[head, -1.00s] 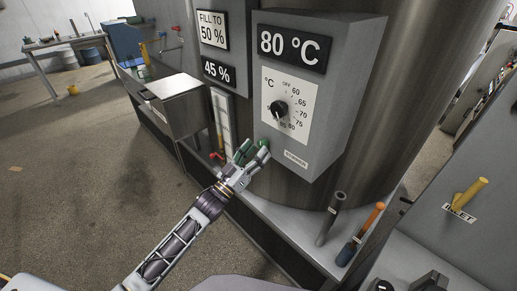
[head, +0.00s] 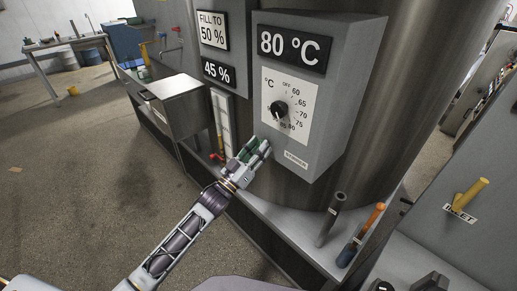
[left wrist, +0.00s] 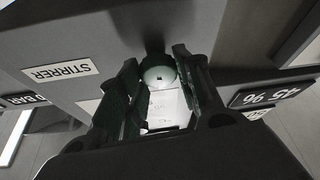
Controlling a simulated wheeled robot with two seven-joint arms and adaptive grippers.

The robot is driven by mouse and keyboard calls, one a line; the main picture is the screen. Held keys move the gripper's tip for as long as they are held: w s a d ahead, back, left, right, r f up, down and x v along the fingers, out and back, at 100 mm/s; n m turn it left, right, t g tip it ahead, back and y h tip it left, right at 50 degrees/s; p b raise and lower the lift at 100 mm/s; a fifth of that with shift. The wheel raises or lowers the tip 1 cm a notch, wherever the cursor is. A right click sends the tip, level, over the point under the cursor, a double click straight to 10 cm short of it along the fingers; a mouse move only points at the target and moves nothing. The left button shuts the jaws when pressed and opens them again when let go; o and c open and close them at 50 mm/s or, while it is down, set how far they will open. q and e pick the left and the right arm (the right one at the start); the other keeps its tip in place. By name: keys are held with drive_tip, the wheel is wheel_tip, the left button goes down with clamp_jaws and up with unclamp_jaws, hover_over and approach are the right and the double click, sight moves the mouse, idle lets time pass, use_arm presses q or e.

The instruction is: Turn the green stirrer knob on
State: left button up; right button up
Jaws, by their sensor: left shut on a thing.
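The green stirrer knob (left wrist: 159,75) is round and sits on the grey control box (head: 340,100), beside the label STIRRER (head: 296,160). In the left wrist view it lies between the two dark fingers of my left gripper (left wrist: 155,62). In the head view my left gripper (head: 258,148) is at the lower left of the box front, with its fingers shut on the knob and mostly hiding it. The label also shows in the left wrist view (left wrist: 60,71). My right gripper is not in view.
A black temperature dial (head: 279,109) sits just above the gripper, under the 80 °C display (head: 291,47). A grey handle (head: 331,218) and an orange-topped handle (head: 362,234) stand on the ledge at the lower right. A metal box (head: 175,103) is on the left.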

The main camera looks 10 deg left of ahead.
use_arm(q)
drive_tip(key=shift+c, duration=0.5)
drive_tip(key=shift+m, duration=0.4)
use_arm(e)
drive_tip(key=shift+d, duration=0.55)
use_arm(q)
drive_tip(key=shift+m+h, duration=0.3)
drive_tip(key=shift+h, duration=0.1)
drive_tip(key=m+g+h, duration=0.1)
drive_tip(key=m+g, duration=0.1)
drive_tip(key=m, duration=0.3)
drive_tip(key=m+g+h+p, duration=0.1)
drive_tip(key=m+g+h, duration=0.1)
drive_tip(key=m, duration=0.3)
drive_tip(key=m+g+h, duration=0.1)
drive_tip(key=m+g, duration=0.1)
drive_tip(key=m, duration=0.3)
drive_tip(key=shift+a+m+g+h, duration=0.1)
drive_tip(key=shift+m+g+h, duration=0.2)
drive_tip(key=shift+m, duration=0.1)
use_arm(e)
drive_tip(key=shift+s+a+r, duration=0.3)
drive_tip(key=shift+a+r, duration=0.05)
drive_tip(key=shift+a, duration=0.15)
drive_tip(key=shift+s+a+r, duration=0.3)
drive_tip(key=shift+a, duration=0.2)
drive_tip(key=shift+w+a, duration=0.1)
